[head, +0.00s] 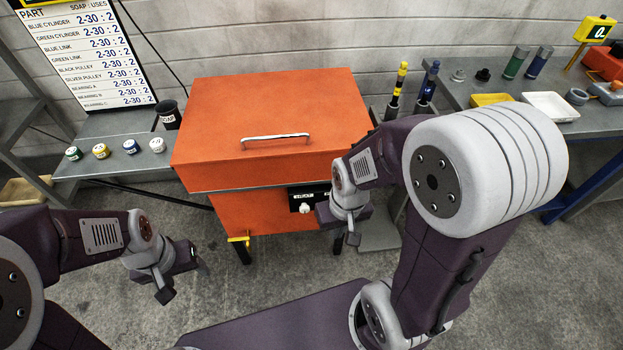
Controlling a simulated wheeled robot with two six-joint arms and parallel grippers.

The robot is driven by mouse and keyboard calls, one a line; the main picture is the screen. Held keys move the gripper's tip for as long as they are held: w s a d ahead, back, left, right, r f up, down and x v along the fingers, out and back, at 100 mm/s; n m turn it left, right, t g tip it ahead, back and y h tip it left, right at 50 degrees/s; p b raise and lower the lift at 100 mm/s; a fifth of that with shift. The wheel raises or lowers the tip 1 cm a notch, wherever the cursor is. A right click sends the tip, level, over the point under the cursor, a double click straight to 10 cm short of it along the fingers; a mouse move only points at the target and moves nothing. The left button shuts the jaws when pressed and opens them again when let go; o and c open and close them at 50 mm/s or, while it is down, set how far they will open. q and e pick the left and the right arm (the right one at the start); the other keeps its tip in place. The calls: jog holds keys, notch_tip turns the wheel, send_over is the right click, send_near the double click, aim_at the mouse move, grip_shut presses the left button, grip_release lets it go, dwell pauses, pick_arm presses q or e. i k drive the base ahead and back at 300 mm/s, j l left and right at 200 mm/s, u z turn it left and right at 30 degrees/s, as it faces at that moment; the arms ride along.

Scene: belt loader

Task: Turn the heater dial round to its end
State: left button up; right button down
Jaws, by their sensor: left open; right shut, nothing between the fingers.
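The heater dial is a small white knob (306,208) on a black panel labelled HEAT (303,197), on the front of the orange heater box (225,213). My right gripper (352,236) is just right of and below the dial in the picture, close to the box front. It is shut with nothing in it, and I cannot tell whether it touches the box. My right wrist hides the right part of the panel. My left gripper (180,283) is open and empty, low over the floor to the left of the box. The dial's pointer is too small to read.
The box's orange lid (270,110) with a metal handle (275,138) is down. A side table (118,166) with several small jars stands left. A workbench (465,95) with cylinders and a white tray (550,107) stands right. Floor in front of the box is partly clear.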

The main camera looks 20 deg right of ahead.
aim_at(305, 208)
jog(key=k+j+z, duration=0.2)
jog(key=j+z, duration=0.3)
jog(key=k+j+z, duration=0.3)
jog(key=z, duration=0.2)
